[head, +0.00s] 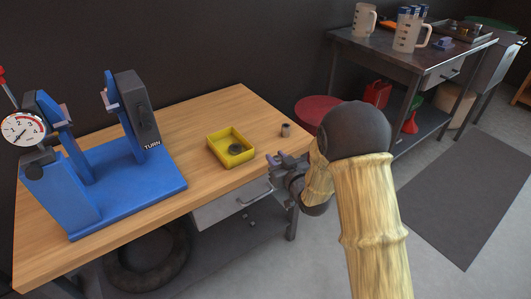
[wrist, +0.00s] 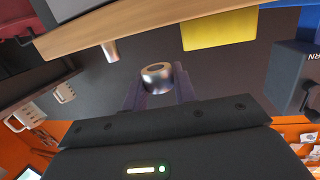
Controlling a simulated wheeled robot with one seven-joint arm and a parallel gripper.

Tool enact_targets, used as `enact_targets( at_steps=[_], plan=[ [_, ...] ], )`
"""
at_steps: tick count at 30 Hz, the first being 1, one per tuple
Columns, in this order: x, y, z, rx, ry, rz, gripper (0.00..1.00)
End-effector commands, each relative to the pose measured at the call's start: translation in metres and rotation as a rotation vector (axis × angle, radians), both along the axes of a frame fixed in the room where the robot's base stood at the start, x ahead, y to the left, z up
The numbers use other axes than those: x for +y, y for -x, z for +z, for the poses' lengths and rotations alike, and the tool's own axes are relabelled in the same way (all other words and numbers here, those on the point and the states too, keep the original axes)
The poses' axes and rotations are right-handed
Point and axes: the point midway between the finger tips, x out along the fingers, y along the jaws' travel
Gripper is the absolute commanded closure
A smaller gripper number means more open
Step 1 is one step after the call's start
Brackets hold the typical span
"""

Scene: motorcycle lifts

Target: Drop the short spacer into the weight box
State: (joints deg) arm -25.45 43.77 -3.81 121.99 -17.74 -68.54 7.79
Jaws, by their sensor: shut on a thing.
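My gripper (head: 275,160) is shut on the short spacer (wrist: 157,75), a hollow silvery metal ring between the fingertips in the wrist view. In the head view the spacer cannot be made out clearly at the jaws. The jaws are off the front right edge of the wooden bench, right of the weight box and apart from it. The weight box (head: 242,161) is a shallow open yellow tray on the bench with dark round pieces in it. Its yellow side also shows in the wrist view (wrist: 220,30).
Another metal spacer (head: 286,130) stands on the bench (head: 170,128) near its right end. A blue balancing stand (head: 125,180) with a dial fills the left of the bench. A red stool (head: 315,110) and a side table with jugs (head: 408,35) stand beyond.

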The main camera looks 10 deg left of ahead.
Motion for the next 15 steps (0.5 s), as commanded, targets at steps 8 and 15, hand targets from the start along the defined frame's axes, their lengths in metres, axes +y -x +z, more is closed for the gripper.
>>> enact_targets(
  at_steps=[8,15],
  plan=[
    [-0.042,-0.015,-0.038,0.005,0.002,-0.109,0.94],
    [-0.101,-0.024,-0.088,0.007,0.005,-0.258,0.94]
  ],
)
